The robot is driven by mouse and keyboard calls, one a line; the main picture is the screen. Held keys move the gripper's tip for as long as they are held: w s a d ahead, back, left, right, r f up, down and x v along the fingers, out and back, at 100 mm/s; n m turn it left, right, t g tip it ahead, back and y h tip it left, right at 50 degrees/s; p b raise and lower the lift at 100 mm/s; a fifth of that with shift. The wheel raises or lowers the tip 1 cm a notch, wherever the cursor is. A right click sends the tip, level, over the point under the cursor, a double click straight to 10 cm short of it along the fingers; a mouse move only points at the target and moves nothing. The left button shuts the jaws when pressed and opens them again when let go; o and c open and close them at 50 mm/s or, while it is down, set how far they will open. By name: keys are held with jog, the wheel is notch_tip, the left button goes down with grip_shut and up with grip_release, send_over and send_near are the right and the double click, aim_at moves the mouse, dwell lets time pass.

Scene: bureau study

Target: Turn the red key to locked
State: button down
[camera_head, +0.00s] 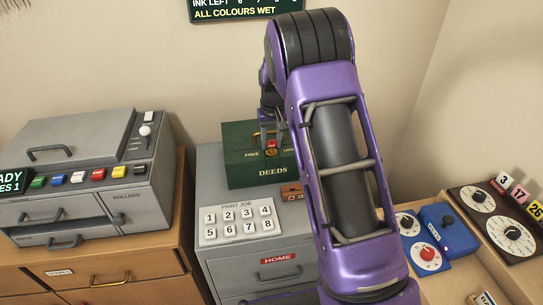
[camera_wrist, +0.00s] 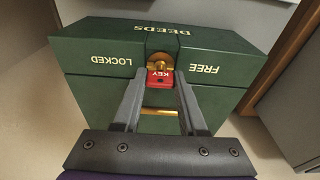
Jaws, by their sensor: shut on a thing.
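The green deeds box (camera_head: 238,172) stands on the grey cabinet, with gold FREE and LOCKED lettering on either side of its lock. The red key (camera_head: 271,143) sits in the brass lock (camera_wrist: 160,61). In the wrist view the red key head (camera_wrist: 160,78) is between my two fingers, and the box appears upside down, with LOCKED left and FREE right. The key head lies about midway between the two words, pointing away from DEEDS. My gripper (camera_wrist: 160,84) is shut on the key. In the head view my gripper (camera_head: 271,136) reaches down from above and my arm covers part of LOCKED.
A number keypad (camera_head: 238,222) lies on the cabinet in front of the box, with a small brown block (camera_head: 291,191) beside it. A grey printer (camera_head: 80,180) with coloured buttons stands left. Blue dial units (camera_head: 425,250) and a brown dial panel (camera_head: 500,225) are right.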

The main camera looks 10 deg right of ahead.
notch_tip(320, 180, up, 9)
jog(key=p, duration=0.4)
jog(key=shift+f+p, duration=0.15)
jog(key=shift+p, duration=0.2)
jog(key=shift+f+b, duration=1.05)
jog(key=shift+f, duration=1.45)
jog(key=shift+f+b, duration=0.55)
jog(key=shift+f, duration=0.35)
jog(key=shift+f+b, duration=0.6)
jog(key=shift+f, duration=0.35)
